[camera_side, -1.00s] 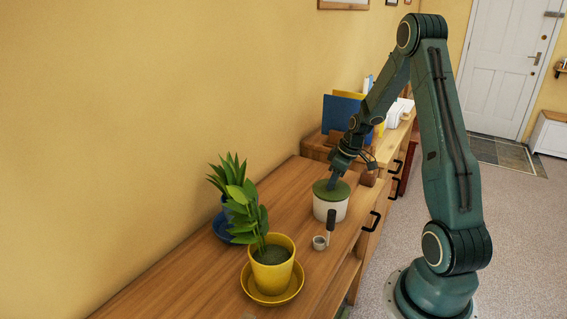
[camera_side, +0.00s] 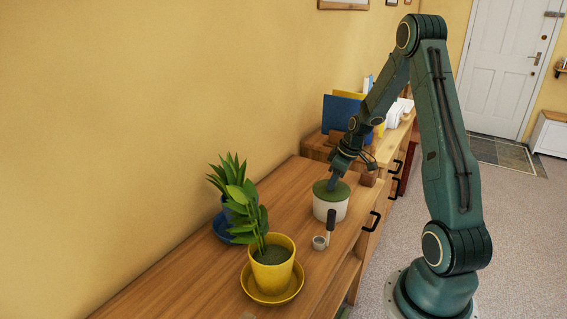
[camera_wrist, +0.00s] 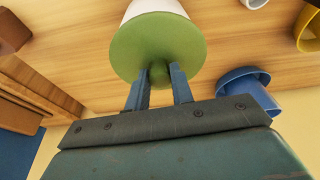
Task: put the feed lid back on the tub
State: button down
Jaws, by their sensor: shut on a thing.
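The feed tub (camera_side: 330,208) is a white round tub standing on the wooden cabinet top. The green feed lid (camera_side: 336,190) lies over the tub's mouth in the side view; whether it is fully seated I cannot tell. In the wrist view the round green lid (camera_wrist: 150,38) covers most of the white tub (camera_wrist: 152,8). My gripper (camera_wrist: 160,75) is shut on the lid's central knob, with one finger on each side. In the side view my gripper (camera_side: 333,182) reaches down onto the lid from above.
A small grey scoop (camera_side: 320,242) with a dark upright handle stands just in front of the tub. A yellow potted plant (camera_side: 272,275) on a saucer and a blue-potted plant (camera_side: 222,225) stand nearer. A brown block (camera_side: 369,178) sits behind the tub. Bare wood lies left of the tub.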

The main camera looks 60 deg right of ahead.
dwell(0.4)
jog(key=c, duration=0.7)
grip_release()
jog(key=shift+o, duration=0.2)
jog(key=shift+r, duration=0.1)
jog(key=shift+r, duration=3.35)
